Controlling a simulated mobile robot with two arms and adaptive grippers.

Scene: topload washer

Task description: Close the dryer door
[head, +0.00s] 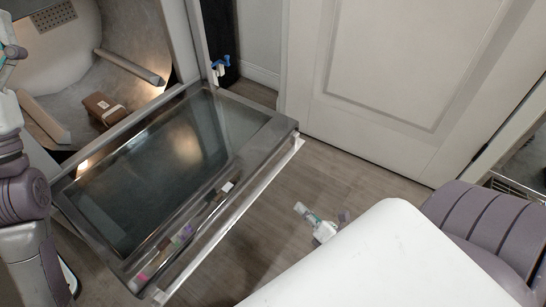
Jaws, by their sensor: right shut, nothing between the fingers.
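The dryer door (160,165) is open, folded down and out from the front in the head view. It has a dark glass pane in a grey frame. The open drum (135,35) shows behind it at the upper left. My right gripper (309,213) is shut and empty, low over the floor to the right of the door's outer edge and apart from it. My right arm hides part of the floor near it. My left arm is at the left edge; only a small teal and grey part of its gripper (8,52) shows, so its fingers cannot be made out.
A brown box (103,108) lies inside the drum. A blue item (220,67) shows by a dark object beyond the door's far corner. A white panelled door (400,80) stands at the back. Bare wood floor (275,215) lies right of the dryer door.

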